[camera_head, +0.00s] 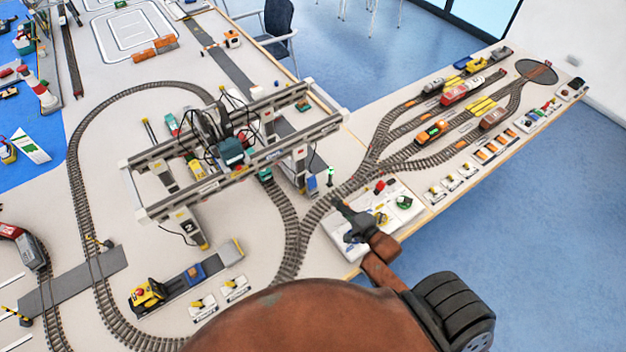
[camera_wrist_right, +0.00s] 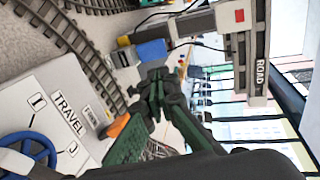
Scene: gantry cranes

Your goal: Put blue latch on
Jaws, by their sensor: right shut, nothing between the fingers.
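A small blue block (camera_head: 312,184), possibly the blue latch, is at the foot of the gantry crane's (camera_head: 240,150) near right leg. In the right wrist view a blue block (camera_wrist_right: 152,50) shows just beyond my fingertips, against a grey and white crane part. My right gripper (camera_head: 340,203) is shut and empty, above the white control panel (camera_head: 408,214), to the right of and nearer than the block. Its dark fingers (camera_wrist_right: 157,78) show close together in the wrist view. I cannot tell whether they touch the block. My left gripper is not in view.
A green signal post (camera_head: 330,177) stands beside the rails near my gripper. The wrist view shows the panel's TRAVEL label (camera_wrist_right: 70,114) and a blue wheel (camera_wrist_right: 32,150). Curved track (camera_head: 290,235) runs left of the panel. The table edge is close on the right.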

